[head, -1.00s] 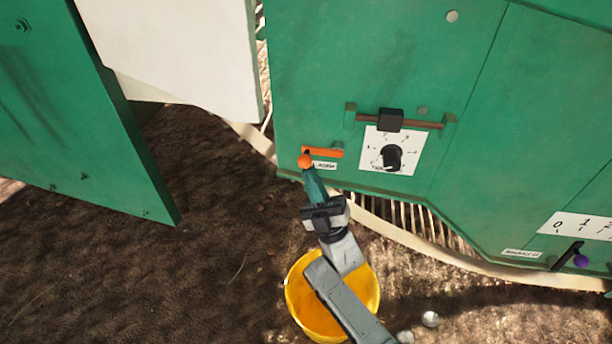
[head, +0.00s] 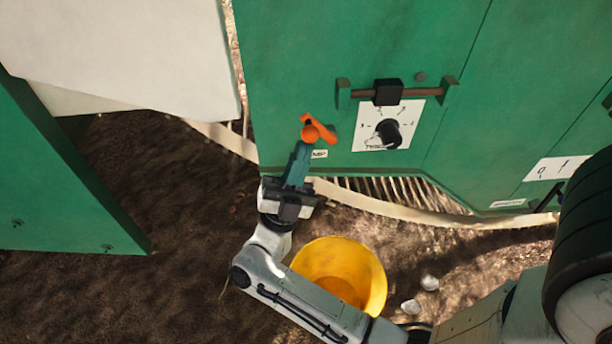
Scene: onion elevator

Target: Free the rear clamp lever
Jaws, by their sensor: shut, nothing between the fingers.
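The orange clamp lever (head: 328,127) is on the green machine panel, above a small white label (head: 319,154). It is tilted, with a round orange knob (head: 310,133) at its left side. My gripper (head: 302,147) is at the panel, just below the knob, with its teal fingers pointing up at it. The fingers are shut with nothing between them. The fingertips touch or nearly touch the knob; I cannot tell which. The fingers cover part of the area left of the label.
A black dial (head: 388,134) on a white plate and a black slider (head: 387,92) on a rod are to the right. A yellow bucket (head: 345,270) stands on the ground below. A green panel (head: 60,180) and a white panel (head: 120,55) are at the left.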

